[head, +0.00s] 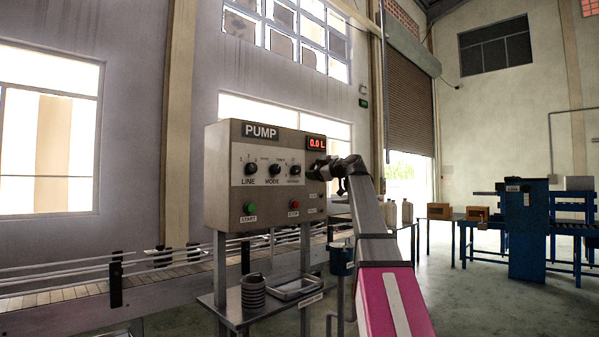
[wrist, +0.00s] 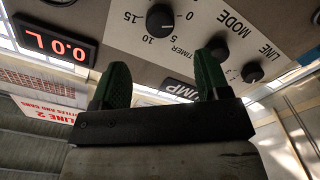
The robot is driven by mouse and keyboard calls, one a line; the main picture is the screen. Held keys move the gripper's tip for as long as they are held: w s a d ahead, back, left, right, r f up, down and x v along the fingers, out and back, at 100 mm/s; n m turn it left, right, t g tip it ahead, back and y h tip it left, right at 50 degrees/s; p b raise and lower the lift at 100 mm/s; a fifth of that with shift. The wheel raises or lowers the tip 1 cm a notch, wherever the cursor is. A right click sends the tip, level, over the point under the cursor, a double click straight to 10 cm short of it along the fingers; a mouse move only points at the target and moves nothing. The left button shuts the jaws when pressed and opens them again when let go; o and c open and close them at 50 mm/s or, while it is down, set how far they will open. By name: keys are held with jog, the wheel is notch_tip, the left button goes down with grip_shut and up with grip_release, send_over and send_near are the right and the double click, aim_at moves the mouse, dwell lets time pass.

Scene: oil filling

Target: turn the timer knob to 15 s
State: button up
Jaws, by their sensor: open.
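The timer knob (head: 295,170) is the rightmost of three black knobs on the grey pump panel (head: 225,200). In the wrist view the timer knob (wrist: 160,20) is at the top, with 0, 5, 10 and 15 printed around it. I cannot clearly read where its pointer stands. My gripper (wrist: 160,82) is open, with its two green fingers apart and nothing between them. The fingertips are near the panel face, and the knob shows beyond the gap, clear of both fingers. In the head view my gripper (head: 317,171) is at the panel's right side, partly hidden by my wrist.
The mode knob (wrist: 217,48) and line knob (wrist: 252,72) lie to the right in the wrist view. The red display (head: 316,143) reads 0.0 L. Green start (head: 249,208) and red stop (head: 294,205) buttons sit lower. A conveyor (head: 60,296) runs behind.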

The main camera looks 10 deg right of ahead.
aim_at(298, 170)
jog(key=x, duration=0.9)
jog(key=shift+w+a, duration=0.1)
jog(key=shift+w, duration=0.05)
jog(key=c, duration=0.9)
